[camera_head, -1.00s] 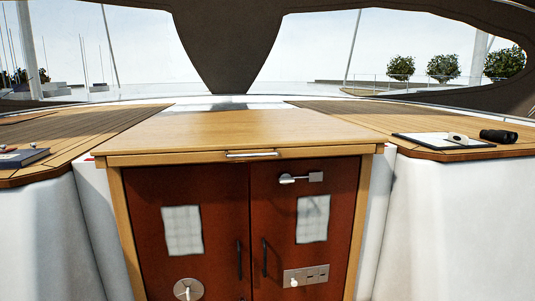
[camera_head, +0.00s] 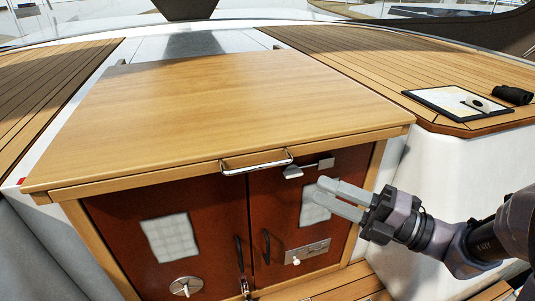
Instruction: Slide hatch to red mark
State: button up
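The hatch (camera_head: 215,105) is a flat light-wood board lying over the top of the red-brown doors (camera_head: 210,215). A metal bar handle (camera_head: 256,163) sits at its front edge. A small red mark (camera_head: 21,181) shows at the left, beside the hatch's front left corner. My gripper (camera_head: 331,195) is at the right, in front of the right door and below and right of the handle. Its two fingers point left with a gap between them, and nothing is between them. It appears apart from the handle.
Slatted teak decks flank the hatch at left (camera_head: 45,85) and right (camera_head: 400,70). A framed white sheet (camera_head: 445,103) and black binoculars (camera_head: 512,94) lie on the right deck. A latch (camera_head: 308,169), a lock plate (camera_head: 307,252) and door pulls are on the doors. Grey rails run behind the hatch.

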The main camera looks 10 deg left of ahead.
aim_at(260, 166)
jog(key=x, duration=1.4)
jog(key=shift+a+f, duration=0.1)
jog(key=shift+a, duration=0.2)
grip_shut()
dwell(0.6)
